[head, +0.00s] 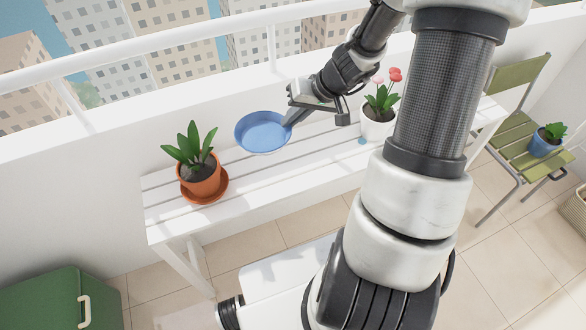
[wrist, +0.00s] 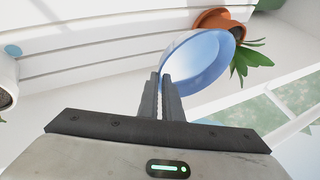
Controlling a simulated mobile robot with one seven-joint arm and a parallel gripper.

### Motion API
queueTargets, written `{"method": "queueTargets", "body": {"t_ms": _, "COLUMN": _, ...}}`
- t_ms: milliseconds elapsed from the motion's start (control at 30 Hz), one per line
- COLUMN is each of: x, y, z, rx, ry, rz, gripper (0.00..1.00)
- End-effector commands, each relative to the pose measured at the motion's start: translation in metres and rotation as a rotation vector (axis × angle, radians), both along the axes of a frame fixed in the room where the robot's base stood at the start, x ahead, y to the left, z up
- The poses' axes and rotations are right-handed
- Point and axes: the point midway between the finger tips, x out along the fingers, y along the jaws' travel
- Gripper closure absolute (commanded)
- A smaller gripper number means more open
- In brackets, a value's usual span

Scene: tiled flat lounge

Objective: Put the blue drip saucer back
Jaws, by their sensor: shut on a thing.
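The blue drip saucer (head: 262,132) is a shallow round dish, seen over the back of the white slatted bench (head: 300,163), between the terracotta pot and the white pot. My gripper (head: 289,120) is shut on the saucer's right rim in the head view. In the wrist view, the fingers (wrist: 163,82) pinch the near rim of the saucer (wrist: 198,60), and its inside looks empty. The saucer appears to be held above the slats, but the height of the gap is hard to tell.
A terracotta pot (head: 200,180) with a green plant stands in a terracotta saucer (head: 206,196) at the bench's left. A white pot (head: 377,124) with pink and red flowers stands right, near a small blue disc (head: 361,141). A blue pot (head: 545,146) sits on a green chair.

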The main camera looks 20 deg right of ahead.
Motion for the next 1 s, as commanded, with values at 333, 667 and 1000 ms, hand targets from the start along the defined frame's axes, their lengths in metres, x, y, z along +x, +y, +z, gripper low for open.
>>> {"method": "queueTargets", "body": {"t_ms": 333, "x": 0.024, "y": -0.099, "z": -0.086, "rx": -0.004, "ry": -0.008, "rz": -0.269, "gripper": 1.0}}
{"method": "queueTargets", "body": {"t_ms": 667, "x": 0.025, "y": -0.108, "z": -0.137, "rx": 0.0, "ry": -0.006, "rz": -0.298, "gripper": 1.0}}
{"method": "queueTargets", "body": {"t_ms": 1000, "x": 0.025, "y": -0.108, "z": -0.177, "rx": 0.001, "ry": -0.007, "rz": -0.296, "gripper": 1.0}}
